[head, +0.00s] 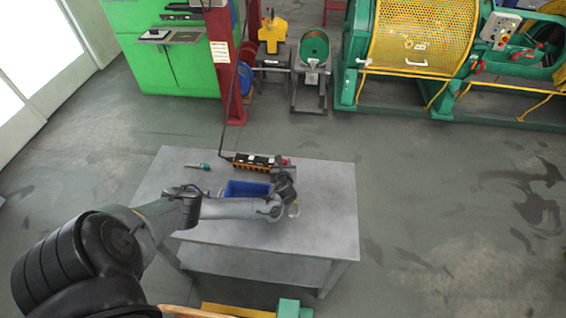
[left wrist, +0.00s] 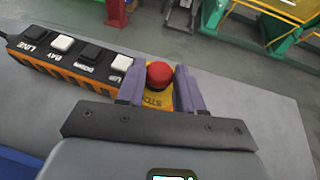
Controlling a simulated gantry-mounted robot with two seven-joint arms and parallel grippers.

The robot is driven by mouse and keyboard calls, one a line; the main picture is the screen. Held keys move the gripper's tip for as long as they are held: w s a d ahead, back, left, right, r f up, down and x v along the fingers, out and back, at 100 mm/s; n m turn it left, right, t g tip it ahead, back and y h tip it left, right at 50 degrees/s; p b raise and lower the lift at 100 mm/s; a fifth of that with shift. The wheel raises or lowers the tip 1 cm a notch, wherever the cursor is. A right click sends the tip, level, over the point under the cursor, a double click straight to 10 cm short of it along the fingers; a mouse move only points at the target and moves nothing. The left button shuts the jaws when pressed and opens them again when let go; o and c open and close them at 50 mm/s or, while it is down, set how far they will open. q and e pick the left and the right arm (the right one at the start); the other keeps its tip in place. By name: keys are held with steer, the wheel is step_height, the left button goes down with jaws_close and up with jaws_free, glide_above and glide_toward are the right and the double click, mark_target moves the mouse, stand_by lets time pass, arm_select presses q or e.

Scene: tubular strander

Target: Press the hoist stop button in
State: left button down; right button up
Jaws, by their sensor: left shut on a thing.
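The hoist pendant (head: 254,163) lies on the grey table. It is an orange and black box with a row of black and white buttons. In the left wrist view the pendant (left wrist: 68,62) runs to the upper left, with labels such as LINE, DAY and UP. The red round hoist stop button (left wrist: 159,74) is on its yellow end, marked STOP, and its dome stands above the yellow face. My left gripper (left wrist: 159,88) has its purple fingers on both sides of this end, shut on the pendant, with the button between them. My right gripper is out of view.
A blue bin (head: 246,188) stands on the table (head: 325,205) beside the pendant, partly behind my left arm. A cable rises from the pendant past a red column (head: 229,80). The table's right side is clear.

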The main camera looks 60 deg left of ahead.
arm_select(q)
steer(key=shift+f, duration=0.2)
steer(key=c, duration=0.7)
jaws_free()
steer(key=shift+r, duration=0.1)
steer(key=shift+s+d+r, duration=0.15)
steer(key=shift+d+r, duration=0.1)
steer(key=shift+d, duration=0.1)
steer(key=p+v, duration=0.3)
steer(key=v, duration=0.7)
steer(key=shift+s+f, duration=0.1)
